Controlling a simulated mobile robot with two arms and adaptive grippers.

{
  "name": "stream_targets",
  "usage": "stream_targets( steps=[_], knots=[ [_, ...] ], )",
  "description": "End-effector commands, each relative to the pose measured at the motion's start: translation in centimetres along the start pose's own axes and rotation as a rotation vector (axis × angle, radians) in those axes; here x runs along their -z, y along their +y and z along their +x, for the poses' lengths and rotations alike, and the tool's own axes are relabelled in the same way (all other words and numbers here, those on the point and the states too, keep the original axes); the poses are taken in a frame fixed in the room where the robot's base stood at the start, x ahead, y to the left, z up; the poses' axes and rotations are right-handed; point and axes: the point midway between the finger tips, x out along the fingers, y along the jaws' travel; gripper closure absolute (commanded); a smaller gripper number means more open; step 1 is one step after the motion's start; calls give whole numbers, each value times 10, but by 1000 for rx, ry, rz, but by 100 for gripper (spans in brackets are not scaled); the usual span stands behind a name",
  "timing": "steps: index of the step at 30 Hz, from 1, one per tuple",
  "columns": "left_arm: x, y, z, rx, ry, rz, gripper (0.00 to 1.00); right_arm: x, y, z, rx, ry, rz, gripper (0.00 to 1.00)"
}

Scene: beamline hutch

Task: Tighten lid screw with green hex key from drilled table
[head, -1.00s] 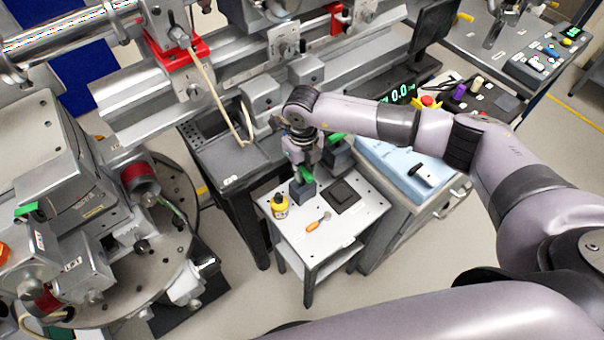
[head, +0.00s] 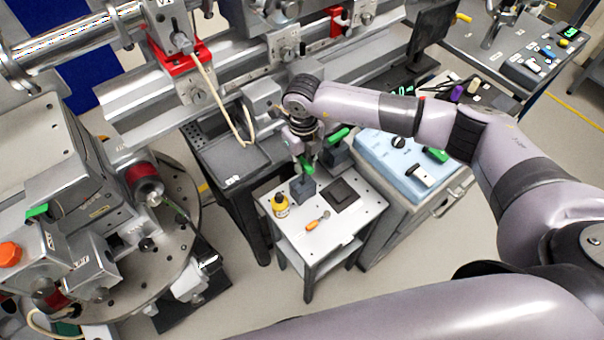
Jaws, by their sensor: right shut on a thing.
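The drilled table (head: 350,228) is a small white-topped stand with holes, in the middle of the head view. My right gripper (head: 304,159) is over its back edge, pointing down, shut on a small green piece that appears to be the green hex key (head: 307,168). The key is just above a grey block (head: 303,190) on the table; I cannot tell whether it is clear of the block. A second green handle (head: 340,134) shows behind, over a darker block (head: 338,155). I cannot make out the lid screw. My left gripper is not in view.
On the drilled table are a yellow bottle (head: 280,205), an orange-handled tool (head: 313,224) and a dark square pad (head: 341,195). A light-blue-topped cabinet (head: 386,158) stands to the right. A rail (head: 235,80) runs behind; a round drilled stage (head: 140,285) is at left.

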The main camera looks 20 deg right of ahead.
Motion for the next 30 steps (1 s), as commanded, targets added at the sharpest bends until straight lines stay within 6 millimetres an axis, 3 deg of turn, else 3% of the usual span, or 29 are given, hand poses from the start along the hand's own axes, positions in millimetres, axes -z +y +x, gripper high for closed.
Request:
stream_targets(
  steps=[21, 30],
  knots=[
    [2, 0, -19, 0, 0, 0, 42, 0, 0, -31, 0, -2, 0, 100],
    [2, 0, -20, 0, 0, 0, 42, 0, 0, -32, 0, -1, 0, 100]
  ],
)
